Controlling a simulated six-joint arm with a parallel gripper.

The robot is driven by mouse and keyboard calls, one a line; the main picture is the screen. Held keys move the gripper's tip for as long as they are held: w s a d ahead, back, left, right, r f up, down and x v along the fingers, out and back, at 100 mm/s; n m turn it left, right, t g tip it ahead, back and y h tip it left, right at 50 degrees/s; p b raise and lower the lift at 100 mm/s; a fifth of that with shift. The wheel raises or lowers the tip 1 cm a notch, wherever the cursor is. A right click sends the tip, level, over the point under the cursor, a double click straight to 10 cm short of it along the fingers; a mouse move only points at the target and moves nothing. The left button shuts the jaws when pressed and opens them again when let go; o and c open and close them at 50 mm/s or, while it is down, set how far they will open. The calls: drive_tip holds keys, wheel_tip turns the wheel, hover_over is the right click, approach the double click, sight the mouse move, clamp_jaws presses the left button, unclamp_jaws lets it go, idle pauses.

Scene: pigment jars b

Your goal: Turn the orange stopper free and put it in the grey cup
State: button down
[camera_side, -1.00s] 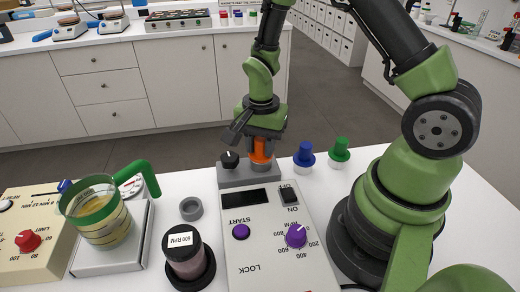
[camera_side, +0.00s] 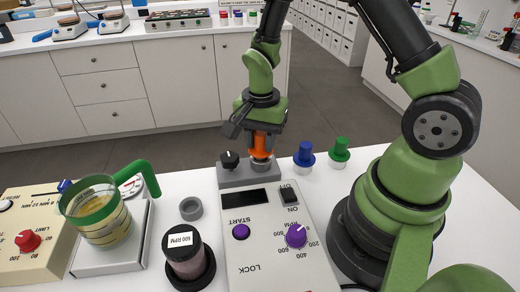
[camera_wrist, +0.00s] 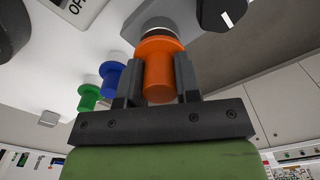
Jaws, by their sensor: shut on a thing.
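The orange stopper (camera_side: 260,146) is upright between the fingers of my gripper (camera_side: 261,150). It stands over the grey round socket (camera_side: 261,164) on the back block of the mixer. In the wrist view the fingers of my gripper (camera_wrist: 160,80) press on both sides of the orange stopper (camera_wrist: 158,82), with its wide flange towards the grey socket (camera_wrist: 156,26). I cannot tell whether stopper and socket still touch. The small grey cup (camera_side: 191,209) stands open on the white table, left of the mixer and apart from my gripper.
The mixer (camera_side: 265,262) has a black knob (camera_side: 230,159) beside the socket. A 600 RPM jar (camera_side: 187,258) stands in front of the cup. A green-handled beaker (camera_side: 100,222) sits on a scale at left. Blue (camera_side: 304,155) and green stoppers (camera_side: 340,149) stand right.

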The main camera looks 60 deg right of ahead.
sight(260, 133)
drive_tip(key=shift+r, duration=0.2)
drive_tip(key=shift+r, duration=2.45)
drive_tip(key=w+a, duration=0.1)
drive_tip(key=a, duration=0.1)
drive_tip(key=w+a+n, duration=0.2)
drive_tip(key=a, duration=0.1)
drive_tip(key=shift+w+a, duration=0.3)
drive_tip(key=shift+a, duration=0.05)
drive_tip(key=w+a+n, duration=0.2)
drive_tip(key=a+n, duration=0.1)
drive_tip(key=a, duration=0.7)
drive_tip(key=shift+w+a+f, duration=0.1)
drive_tip(key=shift+a+f, duration=0.1)
drive_tip(key=shift+f, duration=2.3)
drive_tip(key=shift+w+a+f, duration=0.1)
drive_tip(key=shift+a+f, duration=0.1)
drive_tip(key=shift+f, duration=2.3)
